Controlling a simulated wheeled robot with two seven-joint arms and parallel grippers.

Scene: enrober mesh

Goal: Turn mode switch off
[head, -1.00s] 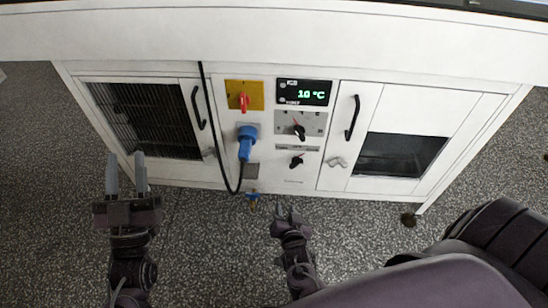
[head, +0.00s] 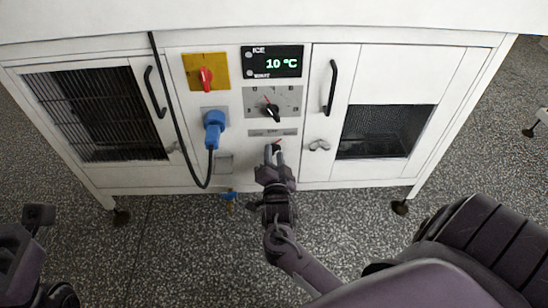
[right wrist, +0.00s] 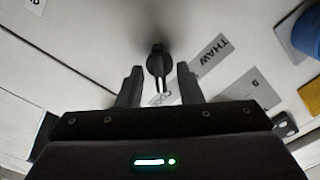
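The mode switch is the small black lower knob (head: 276,143) on the white front panel, mostly hidden by my right gripper in the head view. In the right wrist view the knob (right wrist: 157,60) stands between the open fingertips, with a pale pointer line.
Above are a larger black dial (head: 270,111) and a display (head: 272,62) reading 10 °C. A red switch on a yellow plate (head: 192,66) and a blue plug (head: 214,124) with a hanging black cable sit to the left. Door handles (head: 330,88) flank the panel.

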